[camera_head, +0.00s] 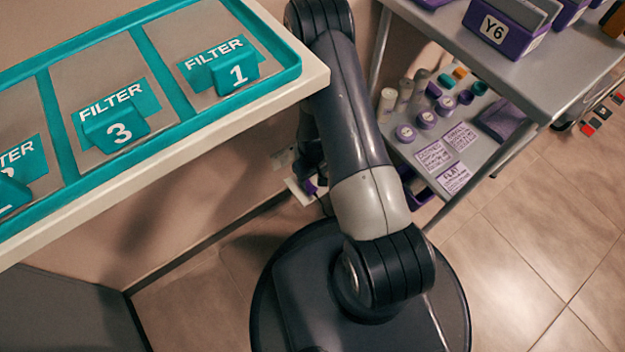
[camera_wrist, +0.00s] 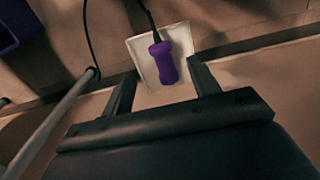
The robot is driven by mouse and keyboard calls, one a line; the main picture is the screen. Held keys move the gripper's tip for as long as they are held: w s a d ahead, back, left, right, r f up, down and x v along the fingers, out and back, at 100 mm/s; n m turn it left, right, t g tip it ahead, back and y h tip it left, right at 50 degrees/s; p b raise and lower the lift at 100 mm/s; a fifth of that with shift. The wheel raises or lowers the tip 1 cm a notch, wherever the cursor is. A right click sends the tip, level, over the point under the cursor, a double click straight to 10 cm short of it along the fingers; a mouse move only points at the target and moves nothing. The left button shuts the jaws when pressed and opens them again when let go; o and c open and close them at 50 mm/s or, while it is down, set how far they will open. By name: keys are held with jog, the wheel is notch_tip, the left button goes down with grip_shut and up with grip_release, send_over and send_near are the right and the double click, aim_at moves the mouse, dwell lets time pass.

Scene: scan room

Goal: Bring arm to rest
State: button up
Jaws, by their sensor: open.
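My arm rises from my dark round base in the head view and reaches away between the counter and the grey cart. My gripper (camera_wrist: 163,88) shows in the wrist view with its two dark fingers apart. A purple handheld device (camera_wrist: 163,62) with a cable lies in a white square tray (camera_wrist: 146,77) beyond the fingertips. The device looks in line with the gap, but I cannot tell how far away it is.
A counter with a teal-framed tray (camera_head: 43,92) holding filter blocks stands at left. A grey cart (camera_head: 455,30) at right carries purple bins, including a Y6 bin (camera_head: 494,29), with bottles and label cards below. Tiled floor (camera_head: 530,240) is open at lower right.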

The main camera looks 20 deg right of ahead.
aim_at(313, 188)
jog(key=shift+r, duration=1.2)
jog(key=shift+f, duration=0.1)
notch_tip(313, 188, down, 11)
jog(key=b, duration=0.4)
jog(key=shift+r+p, duration=0.5)
jog(key=shift+r, duration=0.05)
jog(key=shift+r+p, duration=0.35)
jog(key=shift+r, duration=0.1)
jog(key=shift+f, duration=0.1)
